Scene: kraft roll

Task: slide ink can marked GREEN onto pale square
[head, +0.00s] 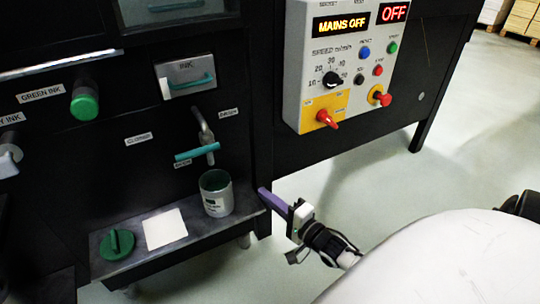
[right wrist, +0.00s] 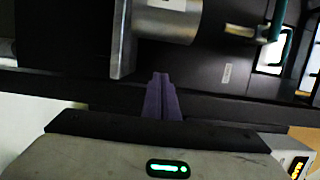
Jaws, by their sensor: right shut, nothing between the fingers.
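The ink can (head: 217,196) is pale grey with a dark green inside and a small label too blurred to read. It stands upright on the right part of a metal shelf (head: 200,234). The pale square (head: 165,229) lies bare on the shelf, left of the can. My right gripper (head: 263,191) has purple fingers, shut and empty, just right of the can and apart from it. In the right wrist view the fingers (right wrist: 162,96) point towards the shelf, and the can (right wrist: 172,20) shows partly at the top. My left gripper is not in view.
A green lid-like disc with a handle (head: 117,244) lies on the shelf left of the square. A lever with a teal handle (head: 197,152) hangs above the can. A control panel (head: 350,60) reading MAINS OFF is at upper right. The shelf between can and square is clear.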

